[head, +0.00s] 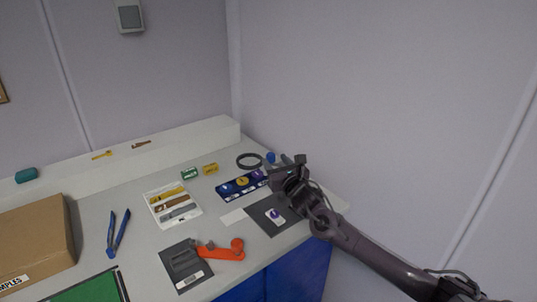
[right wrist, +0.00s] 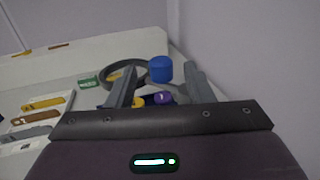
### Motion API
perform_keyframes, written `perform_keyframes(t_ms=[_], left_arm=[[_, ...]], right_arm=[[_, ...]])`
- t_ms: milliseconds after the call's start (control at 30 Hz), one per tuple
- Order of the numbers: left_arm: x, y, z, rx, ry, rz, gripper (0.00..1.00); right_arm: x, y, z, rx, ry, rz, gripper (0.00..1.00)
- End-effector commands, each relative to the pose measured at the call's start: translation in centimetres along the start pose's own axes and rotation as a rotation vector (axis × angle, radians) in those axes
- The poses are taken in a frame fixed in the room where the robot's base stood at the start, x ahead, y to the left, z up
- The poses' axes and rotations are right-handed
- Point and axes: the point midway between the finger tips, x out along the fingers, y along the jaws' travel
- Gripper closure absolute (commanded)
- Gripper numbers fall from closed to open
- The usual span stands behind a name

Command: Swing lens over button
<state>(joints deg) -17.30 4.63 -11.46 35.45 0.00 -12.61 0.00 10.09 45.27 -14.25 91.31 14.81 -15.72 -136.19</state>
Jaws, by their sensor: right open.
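A dark ring that looks like the lens (head: 248,161) lies low over the back right of the bench, with a blue knob (head: 270,157) at its right. In the right wrist view, the ring (right wrist: 122,76) and blue knob (right wrist: 160,69) show beyond my fingers. A blue panel (head: 227,191) carries round coloured buttons, among them a yellow button (head: 242,181); a purple button (right wrist: 163,97) shows between my fingers. My right gripper (head: 286,164) is open and empty, near the knob and the panel's right end, which it partly hides. My left gripper is not in view.
A white tray (head: 153,193), an orange-handled tool (head: 222,252), blue pliers (head: 118,234) and a cardboard box (head: 38,240) stand left. A wall (head: 400,100) bounds the right side.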

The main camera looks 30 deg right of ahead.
Motion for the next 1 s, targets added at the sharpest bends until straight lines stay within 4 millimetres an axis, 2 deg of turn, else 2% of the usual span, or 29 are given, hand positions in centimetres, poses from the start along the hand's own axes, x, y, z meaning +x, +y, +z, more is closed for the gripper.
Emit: perform_keyframes(t_ms=[67, 167, 267, 500, 667, 1000], left_arm=[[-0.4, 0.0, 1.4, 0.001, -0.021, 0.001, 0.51], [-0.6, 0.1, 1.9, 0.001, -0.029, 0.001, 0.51], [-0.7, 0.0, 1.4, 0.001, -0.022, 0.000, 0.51], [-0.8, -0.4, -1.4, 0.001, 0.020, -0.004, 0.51], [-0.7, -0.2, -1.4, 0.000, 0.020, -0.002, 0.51], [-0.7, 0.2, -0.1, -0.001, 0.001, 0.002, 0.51]], right_arm=[[1.4, 0.0, 0.2, 0.005, -0.001, -0.003, 0.53], [2.7, 0.0, 0.1, 0.004, 0.000, -0.001, 0.53], [3.6, 0.0, 0.0, 0.003, 0.001, -0.002, 0.53], [4.3, 0.0, -0.1, 0.001, 0.002, 0.001, 0.53], [4.3, 0.0, -0.1, 0.001, 0.002, 0.001, 0.53], [4.3, 0.0, -0.1, 0.002, 0.002, 0.001, 0.97]])
